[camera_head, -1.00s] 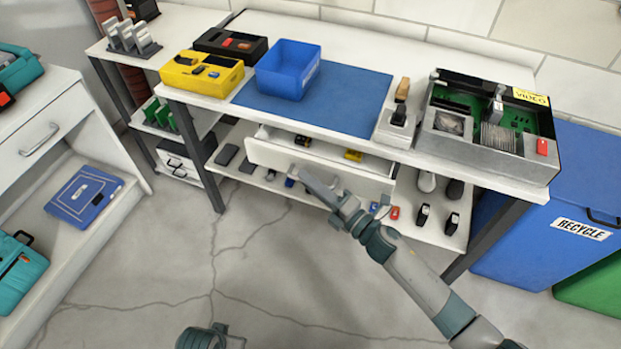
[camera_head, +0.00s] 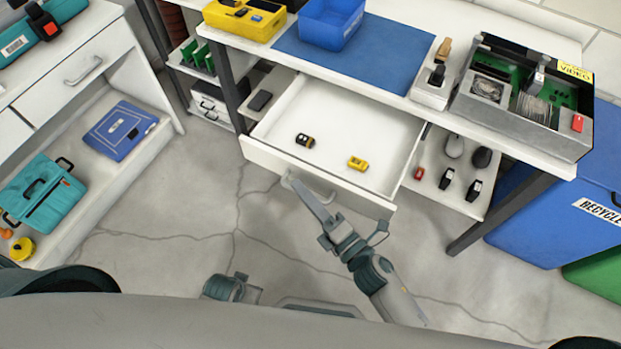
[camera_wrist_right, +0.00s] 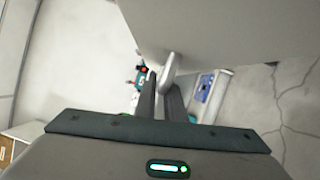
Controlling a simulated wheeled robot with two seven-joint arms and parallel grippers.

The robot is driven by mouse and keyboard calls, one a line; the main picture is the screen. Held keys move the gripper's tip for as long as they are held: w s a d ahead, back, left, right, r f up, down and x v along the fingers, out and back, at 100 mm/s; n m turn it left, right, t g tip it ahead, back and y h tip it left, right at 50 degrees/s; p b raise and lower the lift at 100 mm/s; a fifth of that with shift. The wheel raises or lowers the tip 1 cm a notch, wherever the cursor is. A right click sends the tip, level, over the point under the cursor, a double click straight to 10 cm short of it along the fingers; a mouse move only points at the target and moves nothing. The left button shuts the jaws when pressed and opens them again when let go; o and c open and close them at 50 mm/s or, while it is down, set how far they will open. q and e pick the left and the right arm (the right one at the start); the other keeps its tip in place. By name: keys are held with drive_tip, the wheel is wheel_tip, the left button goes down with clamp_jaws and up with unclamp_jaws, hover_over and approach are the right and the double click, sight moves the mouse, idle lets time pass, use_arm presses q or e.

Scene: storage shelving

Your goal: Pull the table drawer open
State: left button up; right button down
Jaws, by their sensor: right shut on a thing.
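The white table drawer (camera_head: 270,157) stands well out from under the table (camera_head: 392,88), its inside open to view. My right gripper (camera_head: 290,181) is at the drawer front, shut on the drawer's grey handle (camera_head: 322,196). In the right wrist view, the handle (camera_wrist_right: 168,70) sits at the tips of the two dark fingers, with the drawer front above.
A blue bin (camera_head: 331,22) and an electronics case (camera_head: 540,100) stand on the table. A lower shelf (camera_head: 432,182) holds small items right of the drawer. A white cabinet (camera_head: 62,62) stands at left, a blue recycle bin (camera_head: 530,225) at right. The floor before the drawer is clear.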

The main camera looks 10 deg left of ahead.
drive_tip(key=shift+s, duration=0.2)
drive_tip(key=c, duration=1.8)
unclamp_jaws()
drive_tip(key=shift+c, duration=0.2)
